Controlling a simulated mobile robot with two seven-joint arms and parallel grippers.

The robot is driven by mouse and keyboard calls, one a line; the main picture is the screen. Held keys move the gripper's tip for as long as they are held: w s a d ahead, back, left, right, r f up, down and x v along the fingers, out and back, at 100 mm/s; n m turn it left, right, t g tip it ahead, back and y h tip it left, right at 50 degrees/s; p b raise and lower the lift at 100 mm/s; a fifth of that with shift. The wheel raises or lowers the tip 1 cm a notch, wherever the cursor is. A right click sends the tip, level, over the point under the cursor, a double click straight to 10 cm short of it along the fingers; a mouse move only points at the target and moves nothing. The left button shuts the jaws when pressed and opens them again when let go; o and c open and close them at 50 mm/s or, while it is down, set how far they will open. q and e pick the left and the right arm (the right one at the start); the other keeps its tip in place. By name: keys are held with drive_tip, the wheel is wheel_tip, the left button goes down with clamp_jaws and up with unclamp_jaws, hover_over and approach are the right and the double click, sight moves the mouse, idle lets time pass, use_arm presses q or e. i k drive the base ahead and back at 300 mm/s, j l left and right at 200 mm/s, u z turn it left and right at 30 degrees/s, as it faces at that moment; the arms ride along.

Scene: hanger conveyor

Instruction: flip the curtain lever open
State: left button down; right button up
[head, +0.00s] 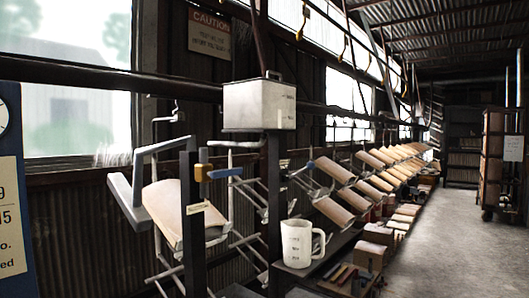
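Neither of my grippers shows in the head view, and nothing is seen touching the lever.
A grey-framed hanger with a wooden board (163,208) hangs just left of the post. A metal tank (258,105) sits above right, and a white measuring jug (298,243) stands on a dark shelf below. Several boards hang along the line. Concrete floor (450,245) is clear at right.

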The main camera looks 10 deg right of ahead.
sight(311, 164)
drive_tip(key=i+l+u, duration=0.1)
drive_tip(key=l+u, duration=0.15)
drive_tip(key=u, duration=0.15)
drive_tip(key=i+l+u, duration=0.1)
drive_tip(key=l+u, duration=0.65)
drive_tip(key=l, duration=0.3)
drive_tip(key=l+u, duration=0.3)
drive_tip(key=l, duration=2)
drive_tip(key=k+l, duration=0.1)
drive_tip(key=l, duration=0.65)
drive_tip(key=i, duration=0.25)
